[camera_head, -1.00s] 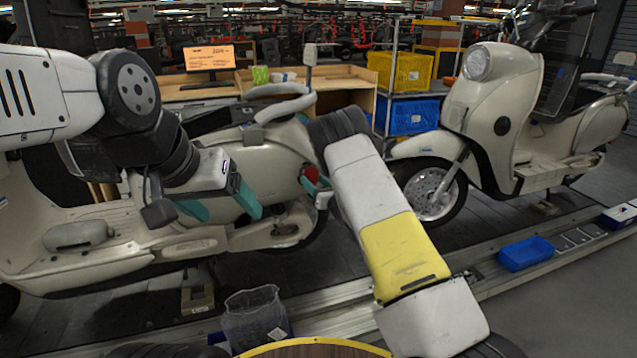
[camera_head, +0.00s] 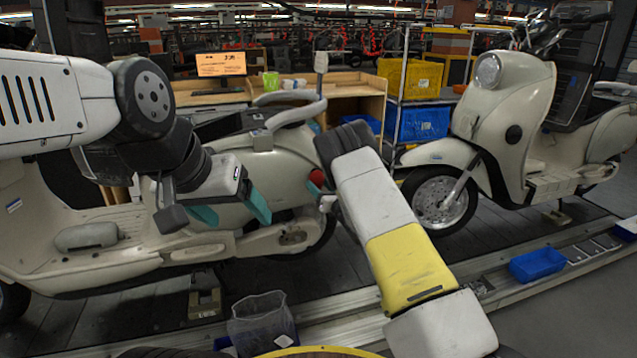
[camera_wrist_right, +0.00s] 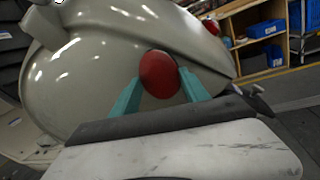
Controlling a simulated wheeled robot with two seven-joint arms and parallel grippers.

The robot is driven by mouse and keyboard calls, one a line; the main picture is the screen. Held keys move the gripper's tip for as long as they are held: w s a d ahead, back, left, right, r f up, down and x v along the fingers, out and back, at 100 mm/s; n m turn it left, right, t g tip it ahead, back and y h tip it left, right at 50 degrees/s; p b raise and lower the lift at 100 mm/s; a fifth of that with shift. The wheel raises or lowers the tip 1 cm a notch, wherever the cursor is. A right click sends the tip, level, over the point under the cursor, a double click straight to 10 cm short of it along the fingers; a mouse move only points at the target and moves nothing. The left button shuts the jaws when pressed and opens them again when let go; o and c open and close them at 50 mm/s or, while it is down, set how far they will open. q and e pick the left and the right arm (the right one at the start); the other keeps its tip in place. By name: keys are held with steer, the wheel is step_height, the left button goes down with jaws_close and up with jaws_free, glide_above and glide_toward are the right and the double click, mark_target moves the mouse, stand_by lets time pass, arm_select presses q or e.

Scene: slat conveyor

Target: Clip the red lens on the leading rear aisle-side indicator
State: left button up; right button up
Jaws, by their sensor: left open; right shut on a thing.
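The cream scooter on the left (camera_head: 265,175) stands on the conveyor with its rear to the right. A round red lens (camera_head: 317,177) shows at its rear side, and the lens also fills the middle of the right wrist view (camera_wrist_right: 159,74). My right gripper (camera_wrist_right: 160,92) is shut on the red lens, one teal finger on each side. The lens is up against or very close to the rear body panel; I cannot tell whether it is seated, and its mount is hidden behind it. My left gripper (camera_head: 232,212) is open and empty, in front of the scooter's side.
A second cream scooter (camera_head: 520,120) stands behind on the right. A clear bin (camera_head: 262,322) and a blue tray (camera_head: 537,265) sit along the near conveyor edge. Another red light (camera_wrist_right: 211,26) shows beyond the panel in the right wrist view. A desk (camera_head: 340,92) stands at the back.

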steer(key=shift+f, duration=0.2)
steer(key=shift+w+a, duration=0.1)
steer(key=shift+w, duration=0.05)
stand_by(0.3)
steer(key=o, duration=1.4)
steer(key=shift+o, duration=0.2)
steer(key=v, duration=0.7)
steer(key=shift+s, duration=0.3)
